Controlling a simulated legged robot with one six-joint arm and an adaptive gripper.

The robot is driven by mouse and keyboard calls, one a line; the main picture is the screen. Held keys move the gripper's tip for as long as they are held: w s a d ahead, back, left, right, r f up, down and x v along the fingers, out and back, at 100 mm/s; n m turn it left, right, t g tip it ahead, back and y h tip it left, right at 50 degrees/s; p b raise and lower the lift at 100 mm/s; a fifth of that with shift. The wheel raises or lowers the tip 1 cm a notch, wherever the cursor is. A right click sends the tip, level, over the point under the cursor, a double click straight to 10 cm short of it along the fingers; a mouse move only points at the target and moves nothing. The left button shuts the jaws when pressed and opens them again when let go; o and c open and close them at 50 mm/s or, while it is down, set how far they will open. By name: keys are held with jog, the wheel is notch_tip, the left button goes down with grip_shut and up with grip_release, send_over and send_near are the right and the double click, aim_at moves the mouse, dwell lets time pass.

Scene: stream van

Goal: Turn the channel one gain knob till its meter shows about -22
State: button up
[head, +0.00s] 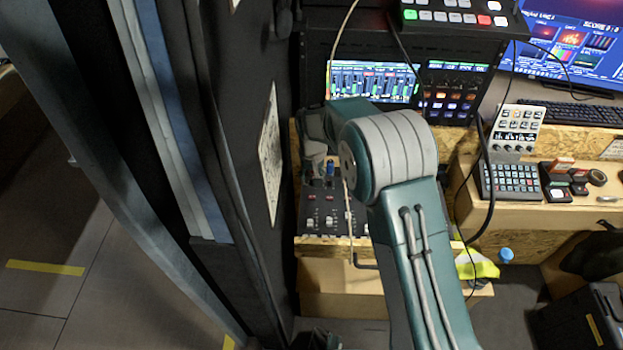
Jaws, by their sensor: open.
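A dark audio mixer panel (318,228) sits on the wooden desk beyond my arm, with rows of small buttons and pale controls. A blue knob-like piece (330,168) shows near its upper part; I cannot tell whether it is the channel one gain knob. My gripper (317,155) is over the mixer's upper left, close to the blue piece, partly hidden by my arm. Its fingers are small and dark here, and contact cannot be told. The meter screen (372,84) behind shows green bars and a blue-white layout; its numbers are too small to read.
A dark door edge and wall panel (262,180) stand close on the left of the mixer. A black cable (487,190) hangs to the right. A switcher (455,17), a keypad (512,180) and a monitor (578,45) are farther back and right.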

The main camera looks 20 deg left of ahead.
notch_tip(320, 180, up, 11)
dwell(0.3)
dwell(0.4)
jog(key=s+d+r+m+t, duration=0.1)
jog(key=s+d+r, duration=0.3)
jog(key=d+r, duration=0.5)
jog(key=s+d+r+m+t, duration=0.15)
jog(key=s+d+r, duration=0.25)
jog(key=d+r, duration=0.5)
jog(key=s+d+m+t, duration=0.1)
jog(key=s+d, duration=0.6)
jog(key=s, duration=0.3)
jog(key=s+d+f+m+t, duration=0.1)
jog(key=s+d+m+t, duration=0.1)
jog(key=s+d, duration=0.5)
jog(key=s, duration=0.2)
jog(key=shift+s+d, duration=0.15)
jog(key=shift+s, duration=0.2)
